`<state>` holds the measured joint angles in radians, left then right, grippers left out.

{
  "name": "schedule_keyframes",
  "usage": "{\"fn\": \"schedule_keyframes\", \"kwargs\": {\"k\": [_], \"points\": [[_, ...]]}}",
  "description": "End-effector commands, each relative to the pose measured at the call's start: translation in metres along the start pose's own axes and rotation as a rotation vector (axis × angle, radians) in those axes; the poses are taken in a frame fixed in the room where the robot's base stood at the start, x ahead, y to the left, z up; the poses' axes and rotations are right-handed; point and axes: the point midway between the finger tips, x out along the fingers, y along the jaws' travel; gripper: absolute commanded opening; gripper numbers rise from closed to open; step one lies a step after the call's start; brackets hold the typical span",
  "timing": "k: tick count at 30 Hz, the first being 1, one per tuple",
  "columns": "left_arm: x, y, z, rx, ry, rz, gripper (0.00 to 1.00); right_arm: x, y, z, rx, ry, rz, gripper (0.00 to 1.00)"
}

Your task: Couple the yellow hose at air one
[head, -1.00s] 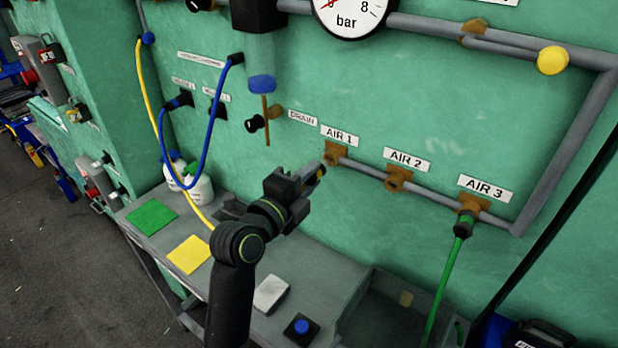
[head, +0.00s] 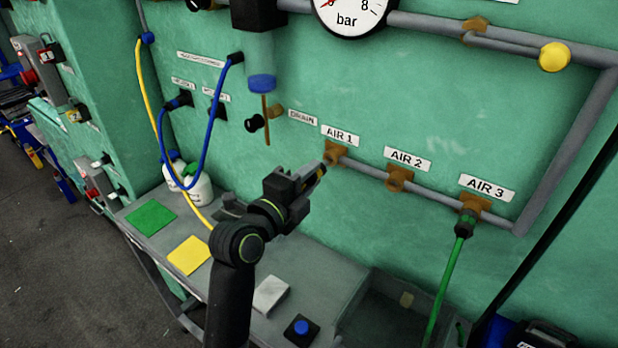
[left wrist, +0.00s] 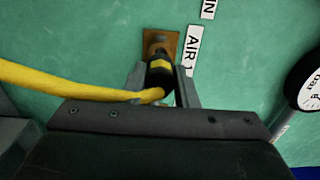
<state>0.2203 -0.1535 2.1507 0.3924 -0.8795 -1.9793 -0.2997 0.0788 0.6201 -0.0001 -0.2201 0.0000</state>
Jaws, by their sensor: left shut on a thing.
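The AIR 1 outlet is a brass fitting (head: 335,154) on the green wall, under its white label (head: 340,135). My left gripper (head: 312,178) is just left of and below it. In the left wrist view the gripper (left wrist: 162,88) is shut on the dark coupling (left wrist: 159,79) with a yellow band, at the end of the yellow hose (left wrist: 75,83). The coupling points at the brass fitting (left wrist: 158,42) and overlaps its lower part; I cannot tell whether they touch. In the head view the fingers mostly hide the coupling. My right gripper is not in view.
The AIR 2 outlet (head: 397,178) is free. A green hose (head: 447,285) hangs from AIR 3 (head: 470,205). A blue hose (head: 207,135) loops at left. The bench (head: 230,275) below holds green and yellow pads, white bottles (head: 197,188) and a blue button (head: 302,327).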

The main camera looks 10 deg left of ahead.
Motion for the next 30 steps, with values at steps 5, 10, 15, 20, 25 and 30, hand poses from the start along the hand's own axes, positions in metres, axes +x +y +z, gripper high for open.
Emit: {"fn": "schedule_keyframes", "kwargs": {"k": [5, 10, 15, 20, 25, 30], "points": [[0.0, 0.0, 0.0, 0.001, 0.0, -0.002, 0.03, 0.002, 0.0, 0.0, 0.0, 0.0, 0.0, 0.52], [0.0, 0.0, 0.0, 0.0, 0.0, -0.002, 0.03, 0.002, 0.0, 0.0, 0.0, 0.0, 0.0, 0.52], [0.002, 0.0, 0.0, 0.001, 0.0, -0.001, 0.03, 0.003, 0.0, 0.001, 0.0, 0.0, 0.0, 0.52], [0.005, 0.0, 0.0, 0.0, 0.0, -0.001, 0.03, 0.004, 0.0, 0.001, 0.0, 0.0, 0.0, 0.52], [0.01, 0.0, 0.0, 0.001, 0.0, -0.002, 0.03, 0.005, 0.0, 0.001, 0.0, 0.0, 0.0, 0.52], [0.014, 0.0, 0.0, 0.0, 0.0, -0.002, 0.03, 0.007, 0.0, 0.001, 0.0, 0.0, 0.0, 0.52]]}}
